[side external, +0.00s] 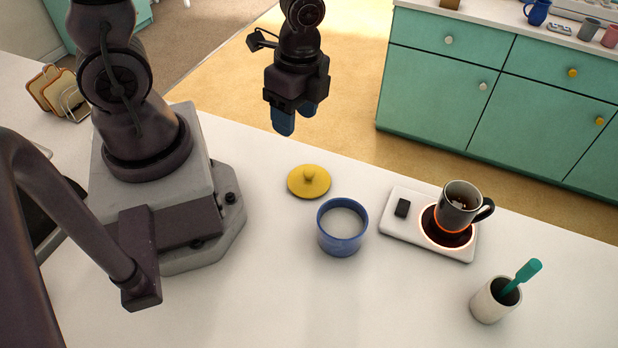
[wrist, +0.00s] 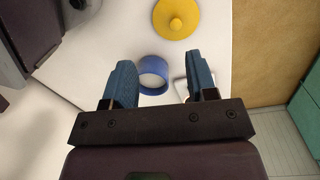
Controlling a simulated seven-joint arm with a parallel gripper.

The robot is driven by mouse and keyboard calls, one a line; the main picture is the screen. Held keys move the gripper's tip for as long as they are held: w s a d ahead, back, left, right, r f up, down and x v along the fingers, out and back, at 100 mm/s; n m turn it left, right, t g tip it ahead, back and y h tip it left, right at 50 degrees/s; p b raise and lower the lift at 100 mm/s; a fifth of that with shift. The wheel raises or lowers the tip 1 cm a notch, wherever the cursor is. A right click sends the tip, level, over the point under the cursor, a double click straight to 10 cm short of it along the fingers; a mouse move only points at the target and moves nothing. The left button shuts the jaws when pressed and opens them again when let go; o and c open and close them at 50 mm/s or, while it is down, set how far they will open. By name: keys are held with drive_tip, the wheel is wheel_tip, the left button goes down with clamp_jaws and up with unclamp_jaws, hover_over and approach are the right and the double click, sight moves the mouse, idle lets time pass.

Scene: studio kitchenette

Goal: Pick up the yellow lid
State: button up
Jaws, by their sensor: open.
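The yellow lid (side external: 308,182) is a round disc with a small knob on top, lying knob up on the white counter. It also shows at the top of the wrist view (wrist: 176,18), beyond the fingertips. My gripper (side external: 296,120) is open and empty, raised above the counter, with its blue fingers pointing down. In the side external view it appears above the lid in the picture, clear of it. The wrist view shows both fingers (wrist: 163,82) spread apart, with a blue pot (wrist: 151,83) seen between them.
The blue open pot (side external: 341,241) stands just right of the lid. Further right are a white warmer plate (side external: 396,232) with a glowing ring, a dark mug (side external: 459,206) on it, and a white cup (side external: 490,305) holding a green-handled utensil.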

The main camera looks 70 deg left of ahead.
drive_tip(key=m, duration=0.2)
drive_tip(key=m+t, duration=0.1)
drive_tip(key=m, duration=0.2)
hover_over(309, 170)
drive_tip(key=f, duration=0.8)
drive_tip(key=shift+s+a+f, duration=0.1)
drive_tip(key=shift+s+f, duration=0.1)
drive_tip(key=shift+s, duration=0.1)
drive_tip(key=shift+w+f, duration=0.15)
drive_tip(key=shift+f, duration=1.2)
drive_tip(key=shift+w+f, duration=0.15)
drive_tip(key=shift+f, duration=1.15)
clamp_jaws()
